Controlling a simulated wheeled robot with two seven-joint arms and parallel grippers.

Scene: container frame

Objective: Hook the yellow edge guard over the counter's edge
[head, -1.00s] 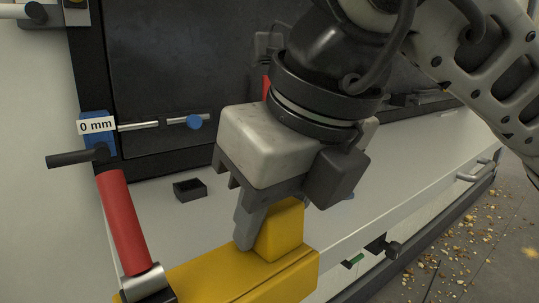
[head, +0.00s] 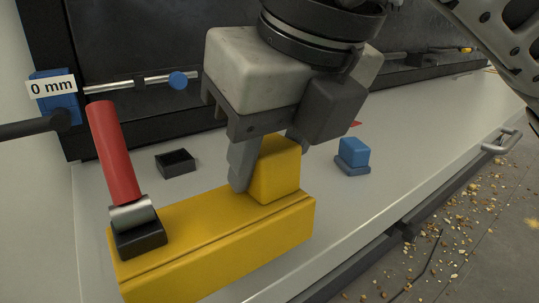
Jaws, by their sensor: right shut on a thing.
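The yellow edge guard (head: 215,250) is a long yellow bar with a block-shaped grip on top. It lies at the front edge of the light grey counter (head: 390,190), its front face showing toward me. Whether its lip is hooked over the edge, I cannot tell. My right gripper (head: 268,172) points down and is shut on the guard's yellow block, one finger on its left side and the other mostly behind it. My left gripper is not in view.
A red-handled tool (head: 115,155) with a black foot stands at the guard's left end. A small black tray (head: 175,163) and a blue block (head: 353,155) sit on the counter. A blue clamp labelled 0 mm (head: 55,95) with a rod is behind. Debris litters the floor at right.

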